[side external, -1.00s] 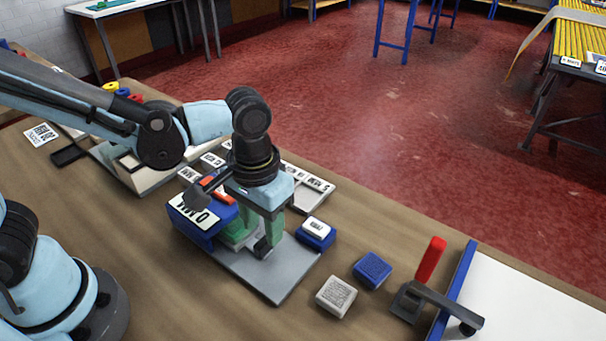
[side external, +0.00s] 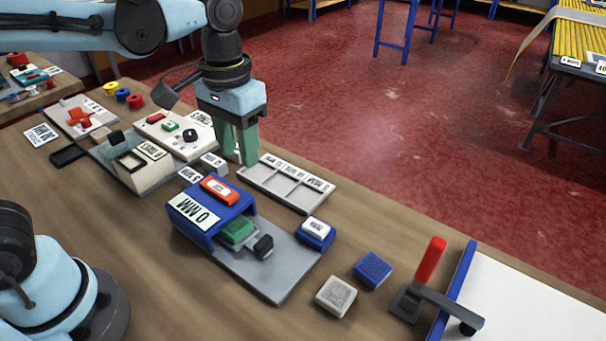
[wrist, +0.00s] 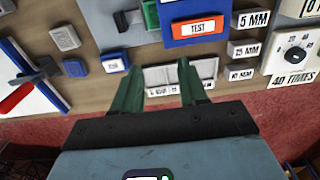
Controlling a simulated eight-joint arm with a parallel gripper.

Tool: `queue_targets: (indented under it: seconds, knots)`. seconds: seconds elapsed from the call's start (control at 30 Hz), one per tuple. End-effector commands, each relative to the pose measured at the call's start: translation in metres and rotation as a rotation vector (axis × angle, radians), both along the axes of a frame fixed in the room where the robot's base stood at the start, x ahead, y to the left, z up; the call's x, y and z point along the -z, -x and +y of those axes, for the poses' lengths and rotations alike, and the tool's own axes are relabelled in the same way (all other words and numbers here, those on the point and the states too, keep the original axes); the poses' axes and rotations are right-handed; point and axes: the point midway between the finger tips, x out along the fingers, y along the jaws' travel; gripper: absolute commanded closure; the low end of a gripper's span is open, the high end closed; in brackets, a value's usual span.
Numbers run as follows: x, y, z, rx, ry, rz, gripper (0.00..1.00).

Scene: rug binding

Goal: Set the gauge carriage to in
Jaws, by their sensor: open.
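The gauge (side external: 280,278) has a grey base plate and a blue housing (side external: 195,238) marked "0 MM", with a red-orange label on top that reads "TEST" in the wrist view (wrist: 194,27). Its carriage, a green block (side external: 237,230) with a dark knob (side external: 263,246), sits at the housing's mouth, the block partly under the housing and the knob out over the plate. In the wrist view the green block (wrist: 151,14) is cut by the top edge. My gripper (side external: 241,160) is open and empty, with green fingers raised above and behind the gauge. It also shows in the wrist view (wrist: 160,68).
A grey compartment tray (side external: 290,186) lies behind the gauge, below my fingers. A blue block with a white top (side external: 316,231), a blue block (side external: 372,270) and a grey block (side external: 336,296) stand to the right. A red-handled lever (side external: 430,262) stands beyond them.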

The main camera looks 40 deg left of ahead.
Motion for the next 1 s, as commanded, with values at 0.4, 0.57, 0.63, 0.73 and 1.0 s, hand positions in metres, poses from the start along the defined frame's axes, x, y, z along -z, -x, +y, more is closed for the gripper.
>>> queue_targets:
  seconds: [0.4, 0.57, 0.63, 0.73, 1.0]
  knots:
    - [-0.013, -0.014, 0.063, -0.004, -0.001, -0.003, 0.57]
    - [-0.014, -0.015, 0.068, 0.004, 0.000, -0.003, 0.57]
    - [-0.013, -0.014, 0.059, 0.006, 0.000, -0.003, 0.57]
    - [-0.010, -0.012, 0.046, 0.005, 0.000, -0.002, 0.57]
    - [-0.001, -0.002, 0.003, 0.007, 0.000, 0.000, 0.57]
